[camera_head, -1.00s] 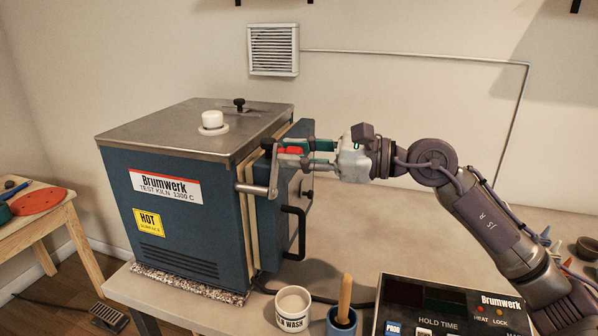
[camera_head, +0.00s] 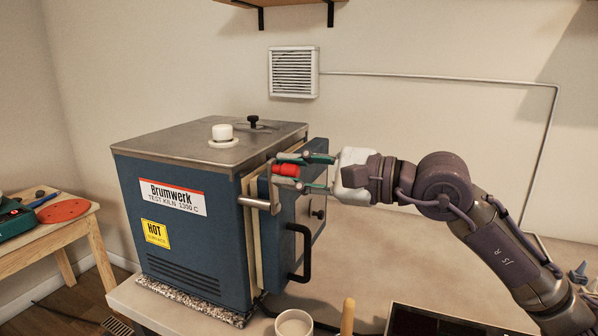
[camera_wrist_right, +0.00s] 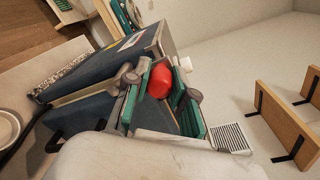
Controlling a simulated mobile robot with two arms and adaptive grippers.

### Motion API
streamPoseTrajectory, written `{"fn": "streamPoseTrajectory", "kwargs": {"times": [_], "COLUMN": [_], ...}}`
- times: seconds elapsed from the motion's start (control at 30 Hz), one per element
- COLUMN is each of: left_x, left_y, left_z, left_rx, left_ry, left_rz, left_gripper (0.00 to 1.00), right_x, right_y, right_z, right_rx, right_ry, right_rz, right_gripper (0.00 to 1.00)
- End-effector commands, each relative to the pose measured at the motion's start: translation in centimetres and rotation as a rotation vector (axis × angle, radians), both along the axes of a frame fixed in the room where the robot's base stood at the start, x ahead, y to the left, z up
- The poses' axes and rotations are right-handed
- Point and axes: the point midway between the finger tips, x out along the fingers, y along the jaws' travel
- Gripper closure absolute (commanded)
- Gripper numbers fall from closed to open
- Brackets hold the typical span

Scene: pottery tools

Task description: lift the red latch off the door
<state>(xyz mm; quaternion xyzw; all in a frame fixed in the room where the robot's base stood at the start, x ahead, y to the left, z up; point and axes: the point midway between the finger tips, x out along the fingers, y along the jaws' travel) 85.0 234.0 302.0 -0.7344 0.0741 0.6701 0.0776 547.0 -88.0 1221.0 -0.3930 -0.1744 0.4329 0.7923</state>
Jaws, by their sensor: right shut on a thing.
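The red latch grip (camera_head: 285,170) is at the top of a metal lever (camera_head: 274,192) at the front edge of the blue kiln (camera_head: 190,222), beside its door (camera_head: 290,215). A horizontal metal bar (camera_head: 254,202) meets the lever's lower end. My right gripper (camera_head: 283,169) comes from the right and is shut on the red grip, one finger above and one below. In the right wrist view the red grip (camera_wrist_right: 160,81) sits between the green-padded fingers. The far side of the grip is hidden. My left gripper is in neither view.
A black door handle (camera_head: 305,252) sticks out below my right gripper. A white cup (camera_head: 293,324) and a wooden handle (camera_head: 347,318) stand at the front edge. A wooden side table (camera_head: 82,212) stands at left. The bench right of the kiln is mostly clear.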

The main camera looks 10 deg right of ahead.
Motion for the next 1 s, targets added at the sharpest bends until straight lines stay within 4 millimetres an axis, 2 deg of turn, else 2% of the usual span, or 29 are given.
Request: {"fn": "streamPoseTrajectory", "kwargs": {"times": [0.27, 0.3, 0.47, 0.77, 0.87, 1.0], "left_x": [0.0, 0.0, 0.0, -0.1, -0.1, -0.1], "left_y": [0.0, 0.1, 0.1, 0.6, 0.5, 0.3], "left_z": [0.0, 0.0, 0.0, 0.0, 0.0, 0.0], "left_rx": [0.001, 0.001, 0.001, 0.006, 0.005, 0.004], "left_ry": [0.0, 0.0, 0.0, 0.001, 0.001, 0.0], "left_rz": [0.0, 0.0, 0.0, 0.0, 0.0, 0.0], "left_gripper": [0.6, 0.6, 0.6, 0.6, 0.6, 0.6], "right_x": [0.0, 0.0, 0.0, 0.0, -0.4, -1.7], "right_y": [0.1, 0.1, 0.0, -0.1, -0.7, -2.6], "right_z": [-0.1, -0.1, -0.1, -0.1, 0.0, 0.0], "right_rx": [-0.005, -0.005, -0.004, -0.002, -0.002, -0.004], "right_ry": [0.0, 0.0, 0.0, 0.0, 0.0, 0.002], "right_rz": [0.001, 0.001, 0.0, -0.001, -0.001, -0.004], "right_gripper": [1.0, 0.74, 0.49, 0.49, 0.49, 0.49]}}
